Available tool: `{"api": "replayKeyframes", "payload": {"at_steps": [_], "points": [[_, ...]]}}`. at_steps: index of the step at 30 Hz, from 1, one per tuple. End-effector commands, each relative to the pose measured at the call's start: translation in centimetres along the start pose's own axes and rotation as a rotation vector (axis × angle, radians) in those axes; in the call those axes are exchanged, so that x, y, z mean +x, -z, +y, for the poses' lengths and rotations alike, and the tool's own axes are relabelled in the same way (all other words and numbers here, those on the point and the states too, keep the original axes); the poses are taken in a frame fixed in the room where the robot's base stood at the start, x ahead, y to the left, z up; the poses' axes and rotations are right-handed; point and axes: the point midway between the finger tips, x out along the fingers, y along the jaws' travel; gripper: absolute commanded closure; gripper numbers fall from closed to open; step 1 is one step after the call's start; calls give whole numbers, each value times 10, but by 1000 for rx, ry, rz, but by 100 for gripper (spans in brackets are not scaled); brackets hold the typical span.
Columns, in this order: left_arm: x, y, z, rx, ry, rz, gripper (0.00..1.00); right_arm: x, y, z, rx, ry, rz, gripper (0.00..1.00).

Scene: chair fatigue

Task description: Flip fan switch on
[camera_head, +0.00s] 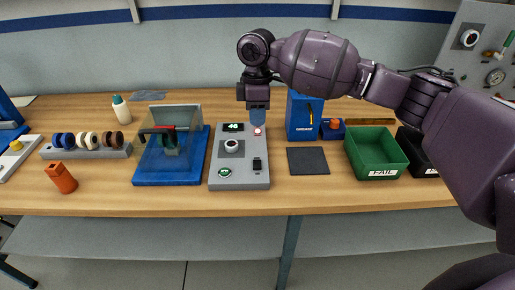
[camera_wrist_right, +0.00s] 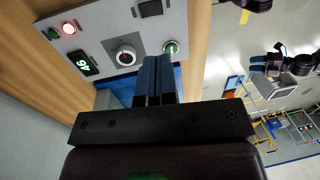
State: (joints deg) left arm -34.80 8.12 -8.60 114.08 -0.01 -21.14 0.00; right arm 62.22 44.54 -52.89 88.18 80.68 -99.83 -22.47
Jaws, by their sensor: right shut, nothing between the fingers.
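A grey control panel (camera_head: 241,181) lies on the bench in the head view, with a display (camera_head: 233,127), a round knob (camera_head: 231,146), a lit red button (camera_head: 258,131), a green button (camera_head: 225,172) and a small black switch (camera_head: 257,165). I cannot read which control belongs to a fan. My right gripper (camera_head: 259,118) is shut and empty, pointing down over the panel's back right corner by the red button. In the right wrist view its shut fingers (camera_wrist_right: 154,60) overlap the panel (camera_wrist_right: 195,22) between the knob (camera_wrist_right: 125,55) and green button (camera_wrist_right: 171,47). The black switch (camera_wrist_right: 150,8) shows beyond them.
A blue fixture with a clear cover (camera_head: 170,172) stands left of the panel. A blue box (camera_head: 303,115), a dark mat (camera_head: 308,160) and a green bin (camera_head: 375,153) lie to its right.

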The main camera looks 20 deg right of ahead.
Motion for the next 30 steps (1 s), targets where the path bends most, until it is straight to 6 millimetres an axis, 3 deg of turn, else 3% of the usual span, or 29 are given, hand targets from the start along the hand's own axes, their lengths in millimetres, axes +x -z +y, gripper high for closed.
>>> {"api": "replayKeyframes", "payload": {"at_steps": [5,21,30], "points": [[0,-1,0,0,0,-1,57,19,0,-1,0,3,-1,100],[4,2,0,2,-2,7,57,111,0,-1,-1,2,-1,100],[4,2,0,3,-2,8,57,136,0,0,0,1,0,100]]}}
